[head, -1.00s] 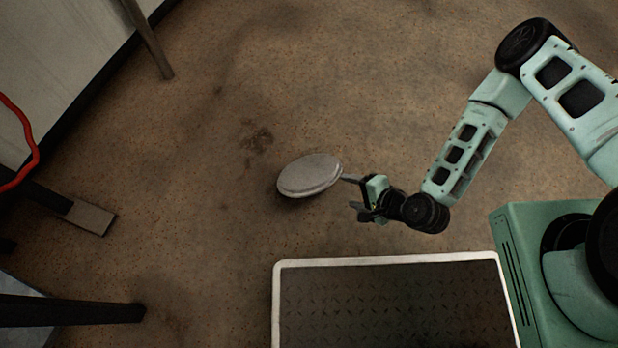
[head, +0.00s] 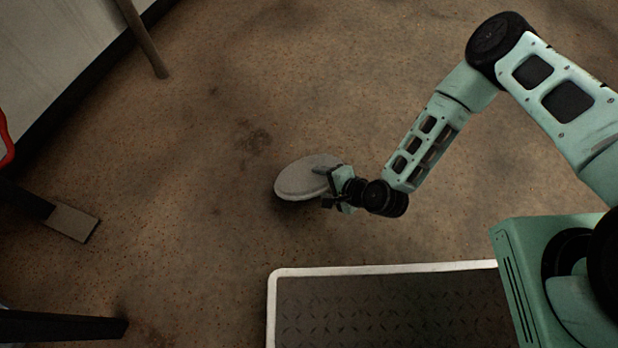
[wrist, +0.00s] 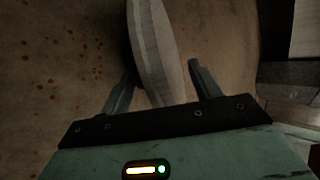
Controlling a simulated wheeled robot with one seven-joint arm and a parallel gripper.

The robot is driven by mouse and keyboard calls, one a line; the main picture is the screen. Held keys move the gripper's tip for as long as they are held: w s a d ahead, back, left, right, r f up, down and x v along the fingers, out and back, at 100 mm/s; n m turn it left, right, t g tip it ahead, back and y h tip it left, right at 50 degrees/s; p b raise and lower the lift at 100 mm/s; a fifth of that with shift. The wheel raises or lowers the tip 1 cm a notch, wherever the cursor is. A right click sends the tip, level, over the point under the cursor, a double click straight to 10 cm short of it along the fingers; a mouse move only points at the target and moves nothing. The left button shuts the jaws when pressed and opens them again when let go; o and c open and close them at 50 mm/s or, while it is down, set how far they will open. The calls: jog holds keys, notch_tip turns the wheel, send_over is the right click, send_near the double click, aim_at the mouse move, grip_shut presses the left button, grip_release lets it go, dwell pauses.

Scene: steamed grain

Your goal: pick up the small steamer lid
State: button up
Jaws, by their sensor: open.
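The small steamer lid (head: 302,179) is a pale grey-white disc, seen over the brown floor in the head view with a dark shadow at its lower edge. My gripper (head: 324,187) is at the lid's right side. In the wrist view the lid (wrist: 155,50) shows nearly edge-on, and its near edge reaches between the two fingers of my gripper (wrist: 160,82). The fingers stand apart, one on each side of the lid, with a clear gap on the right. The left finger is close to the lid; I cannot tell whether it touches.
My platform with its white rim (head: 380,269) lies below the arm in the head view. Dark legs with a flat foot (head: 72,222) stand at the left, and a brown leg (head: 145,40) at the upper left. The floor around the lid is clear.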

aim_at(297, 181)
jog(key=b+x, duration=0.1)
jog(key=x, duration=0.2)
jog(key=shift+w+f+b, duration=0.1)
jog(key=shift+f+b, duration=0.1)
jog(key=shift+b, duration=0.2)
jog(key=shift+r, duration=0.1)
grip_shut()
